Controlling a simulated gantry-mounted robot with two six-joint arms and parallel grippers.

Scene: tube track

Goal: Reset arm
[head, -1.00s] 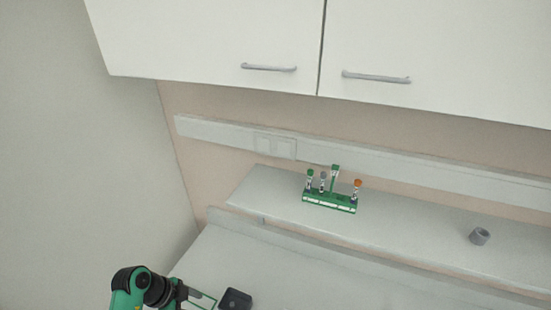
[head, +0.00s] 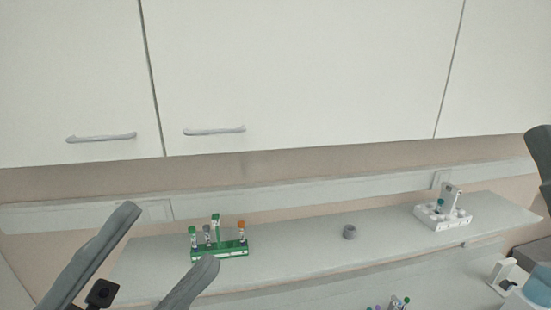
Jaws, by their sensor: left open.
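My left gripper (head: 170,236) is at the lower left of the head view. Its two long grey fingers are spread wide with nothing between them. A green rack (head: 222,253) with several capped tubes stands on the shelf behind it. One finger overlaps the rack's lower left part in the picture; I see no contact. A grey finger-like part (head: 541,160), probably of my right gripper, is cut off at the right edge, so its opening cannot be told.
A small grey cylinder (head: 349,232) stands mid-shelf. A white rack (head: 443,221) with a few tubes is at the shelf's right. More capped tubes (head: 395,303) show at the bottom edge. White cabinets (head: 300,70) hang above. The shelf (head: 300,251) between racks is mostly clear.

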